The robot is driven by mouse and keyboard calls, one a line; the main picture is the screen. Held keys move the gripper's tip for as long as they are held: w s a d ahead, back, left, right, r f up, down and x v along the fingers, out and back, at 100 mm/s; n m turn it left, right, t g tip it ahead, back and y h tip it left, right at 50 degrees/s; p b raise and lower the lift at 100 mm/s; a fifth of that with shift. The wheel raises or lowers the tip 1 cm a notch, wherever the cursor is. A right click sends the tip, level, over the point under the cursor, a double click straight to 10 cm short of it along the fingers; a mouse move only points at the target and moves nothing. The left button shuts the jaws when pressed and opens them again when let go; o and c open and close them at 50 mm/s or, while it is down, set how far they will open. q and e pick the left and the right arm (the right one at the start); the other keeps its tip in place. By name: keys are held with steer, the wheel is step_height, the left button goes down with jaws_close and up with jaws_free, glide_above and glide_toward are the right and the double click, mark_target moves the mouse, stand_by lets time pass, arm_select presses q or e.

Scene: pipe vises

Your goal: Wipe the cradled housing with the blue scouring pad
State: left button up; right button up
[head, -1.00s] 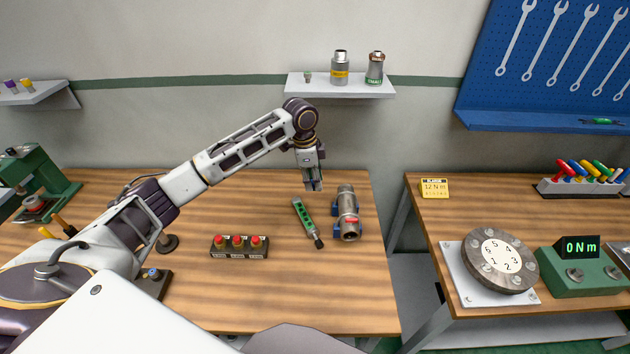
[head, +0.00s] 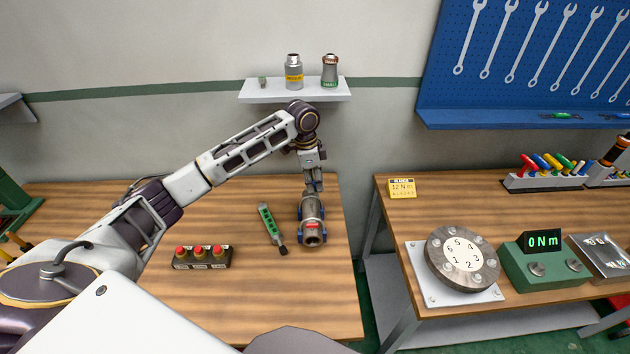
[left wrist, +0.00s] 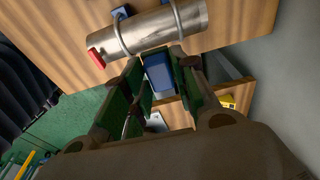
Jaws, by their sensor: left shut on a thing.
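The housing (head: 311,231) is a grey metal cylinder with a red mark, lying in a cradle with blue parts on the wooden bench. It also shows in the left wrist view (left wrist: 160,28), with clamp bands around it. My left gripper (head: 314,187) points down at the housing's far end. In the left wrist view it is shut on the blue scouring pad (left wrist: 158,73), which sits between the fingertips close beside the housing. I cannot tell whether the pad touches it. The pad is hardly visible in the head view. My right gripper is not in view.
A green tool with a dark tip (head: 271,226) lies just left of the housing. A box with red buttons (head: 201,257) stands further left. A wall shelf (head: 295,95) holds containers above the arm. The bench front is clear. A second bench (head: 400,218) stands right across a gap.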

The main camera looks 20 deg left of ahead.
arm_select(q)
steer(key=shift+w+d, duration=0.25)
steer(key=shift+d, duration=0.1)
steer(key=shift+s+a+n, duration=0.1)
steer(key=shift+a+n, duration=0.05)
steer(key=shift+n, duration=0.25)
